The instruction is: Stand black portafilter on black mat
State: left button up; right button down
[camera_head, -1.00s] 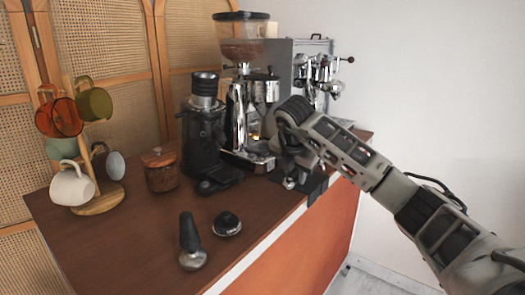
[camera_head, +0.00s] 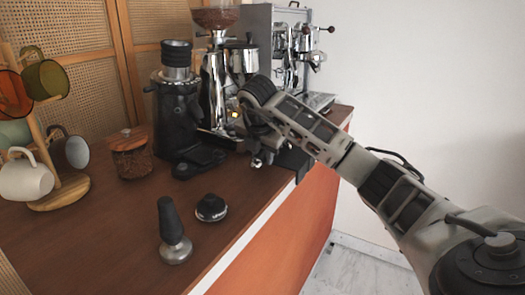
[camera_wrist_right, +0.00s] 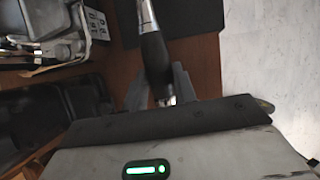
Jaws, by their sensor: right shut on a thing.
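The black portafilter shows in the right wrist view as a black handle (camera_wrist_right: 155,62) with chrome at its ends. My right gripper (camera_wrist_right: 158,88) is shut on it. In the head view my right gripper (camera_head: 258,145) is over the counter's right part, beside the grinder; a small shiny metal part shows just below it, and most of the portafilter is hidden. The black mat (camera_head: 294,162) lies at the counter's right edge, partly hidden by the gripper. A dark mat surface also shows at the top of the wrist view (camera_wrist_right: 195,14). My left gripper is not in view.
A tall grinder (camera_head: 216,85), a black grinder (camera_head: 176,110) and an espresso machine (camera_head: 285,45) stand behind and left of the gripper. A tamper (camera_head: 172,235) and a round black-topped tool (camera_head: 210,207) stand in front. A jar (camera_head: 130,155) and mug tree (camera_head: 62,190) are left.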

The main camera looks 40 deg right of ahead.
jog(key=shift+f, duration=0.55)
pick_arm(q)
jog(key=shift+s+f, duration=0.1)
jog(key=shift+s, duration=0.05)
pick_arm(e)
jog(key=c, duration=1)
grip_release()
jog(key=shift+c, duration=0.2)
jog(key=shift+f, duration=0.1)
pick_arm(q)
jog(key=p, duration=0.2)
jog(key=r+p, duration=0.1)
jog(key=p, duration=0.1)
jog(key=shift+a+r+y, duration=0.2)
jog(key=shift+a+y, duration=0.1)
pick_arm(e)
jog(key=v, duration=1.6)
